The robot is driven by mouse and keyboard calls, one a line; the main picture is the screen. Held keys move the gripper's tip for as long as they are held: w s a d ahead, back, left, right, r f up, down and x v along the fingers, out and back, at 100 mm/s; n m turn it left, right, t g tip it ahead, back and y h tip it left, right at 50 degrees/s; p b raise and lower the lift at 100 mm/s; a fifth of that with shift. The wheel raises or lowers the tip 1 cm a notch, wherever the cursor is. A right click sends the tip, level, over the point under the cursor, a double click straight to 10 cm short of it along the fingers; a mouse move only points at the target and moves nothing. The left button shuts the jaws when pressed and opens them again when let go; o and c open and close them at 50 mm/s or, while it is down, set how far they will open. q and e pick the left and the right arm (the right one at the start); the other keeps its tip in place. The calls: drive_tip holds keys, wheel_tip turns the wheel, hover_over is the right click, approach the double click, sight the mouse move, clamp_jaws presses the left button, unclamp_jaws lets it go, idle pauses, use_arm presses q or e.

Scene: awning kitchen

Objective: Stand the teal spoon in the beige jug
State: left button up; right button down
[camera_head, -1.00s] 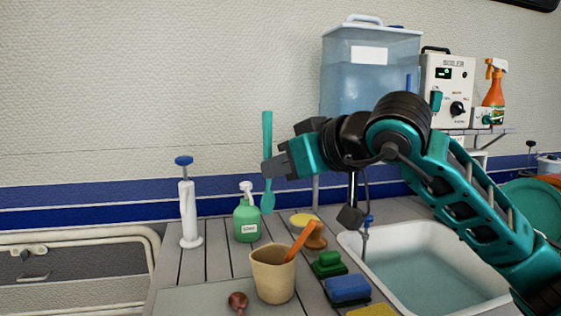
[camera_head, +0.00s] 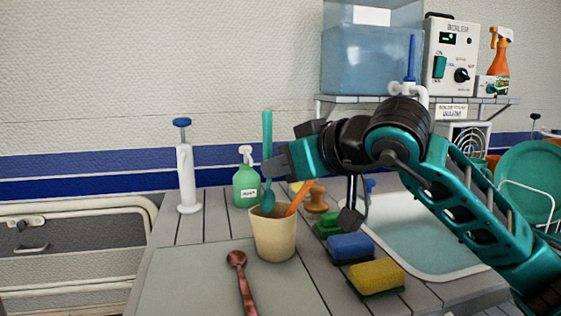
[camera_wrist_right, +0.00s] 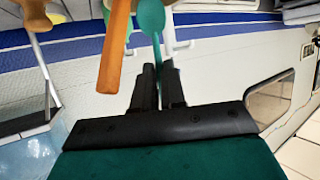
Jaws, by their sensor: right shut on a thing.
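The teal spoon (camera_head: 267,140) is upright, bowl down, in my right gripper (camera_head: 268,168), which is shut on its handle. The beige jug (camera_head: 274,238) stands on the counter with an orange utensil (camera_head: 299,197) leaning in it. The spoon's bowl is at the jug's mouth, left of the orange utensil; I cannot tell how far inside the rim it reaches. In the right wrist view the teal spoon (camera_wrist_right: 152,17) runs between the fingers (camera_wrist_right: 158,85), beside the orange utensil (camera_wrist_right: 114,50). My left gripper is out of view.
A reddish-brown spoon (camera_head: 241,278) lies in front of the jug. A green soap bottle (camera_head: 247,187) and a white pump (camera_head: 187,172) stand behind. Blue (camera_head: 350,246) and yellow (camera_head: 377,275) sponges lie at right, beside the sink (camera_head: 425,235).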

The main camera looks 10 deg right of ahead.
sight(270, 189)
drive_tip(key=shift+f, duration=1.75)
drive_tip(key=shift+f, duration=0.1)
drive_tip(key=c, duration=1.1)
unclamp_jaws()
drive_tip(key=p+v, duration=0.1)
drive_tip(key=v, duration=1.2)
